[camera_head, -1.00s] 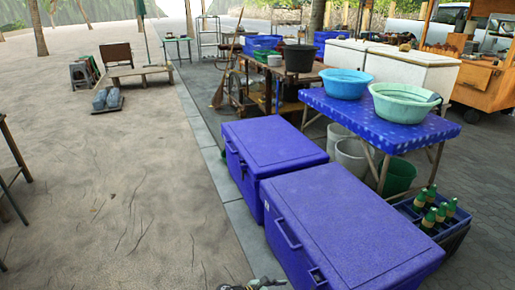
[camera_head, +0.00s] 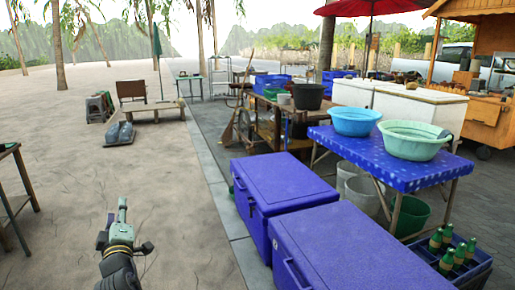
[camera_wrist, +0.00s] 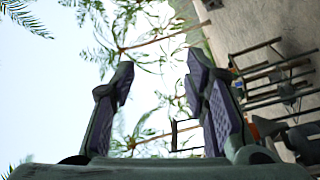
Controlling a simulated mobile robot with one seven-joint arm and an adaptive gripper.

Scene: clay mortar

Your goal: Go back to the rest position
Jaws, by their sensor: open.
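My gripper (camera_head: 122,207) is in the lower left of the head view, pointing upward above the sandy ground. It holds nothing and touches nothing there. In the wrist view my gripper (camera_wrist: 160,72) shows its two dark padded fingers well apart. No object is between the fingers.
Two blue coolers (camera_head: 284,188) stand to the right of my gripper. Beyond them is a blue table (camera_head: 385,160) with a blue basin (camera_head: 355,121) and a green basin (camera_head: 413,141). A crate of bottles (camera_head: 471,266) is lower right. Open sand lies left.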

